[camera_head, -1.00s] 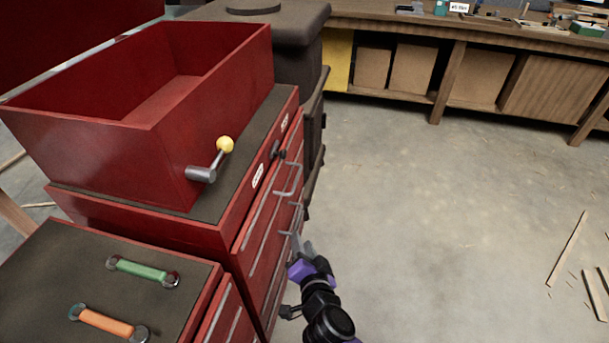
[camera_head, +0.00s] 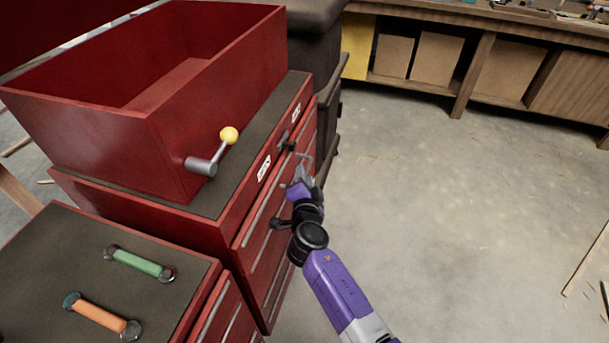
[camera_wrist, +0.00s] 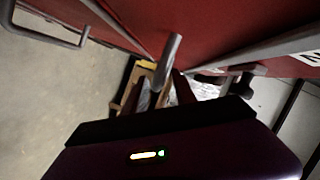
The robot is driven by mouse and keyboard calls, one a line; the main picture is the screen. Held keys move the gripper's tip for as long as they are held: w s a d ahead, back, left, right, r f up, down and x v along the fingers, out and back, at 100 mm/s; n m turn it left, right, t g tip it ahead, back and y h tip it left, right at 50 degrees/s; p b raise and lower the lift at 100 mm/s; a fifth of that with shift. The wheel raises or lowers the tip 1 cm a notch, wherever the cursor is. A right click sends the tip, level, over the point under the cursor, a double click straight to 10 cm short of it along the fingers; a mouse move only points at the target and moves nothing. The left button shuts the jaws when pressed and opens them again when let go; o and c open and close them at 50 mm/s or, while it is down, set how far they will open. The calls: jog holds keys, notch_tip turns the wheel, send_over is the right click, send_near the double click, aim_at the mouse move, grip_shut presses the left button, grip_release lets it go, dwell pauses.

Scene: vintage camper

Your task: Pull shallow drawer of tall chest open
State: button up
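The tall chest (camera_head: 225,232) is a red cabinet with a dark top and a front of stacked drawers with long metal pulls, left of centre in the head view. A bent metal handle (camera_head: 308,165) juts from its upper front. My gripper (camera_head: 296,178) is at the upper drawers, close to that handle; its small grey fingers look spread apart. I cannot tell whether they touch the handle. In the wrist view, the red drawer front (camera_wrist: 215,25) runs across the top, and a bar handle (camera_wrist: 45,32) shows at upper left. The drawers look closed.
An open red box (camera_head: 95,120) with a yellow-knobbed crank (camera_head: 228,136) sits on the chest. A lower cabinet with a green handle (camera_head: 140,263) and an orange handle (camera_head: 98,312) stands at front left. A workbench (camera_head: 485,75) is behind.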

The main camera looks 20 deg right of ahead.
jog(key=shift+w+d+f, duration=0.1)
jog(key=shift+w+d, duration=0.05)
jog(key=shift+w, duration=0.25)
grip_shut()
dwell(1.3)
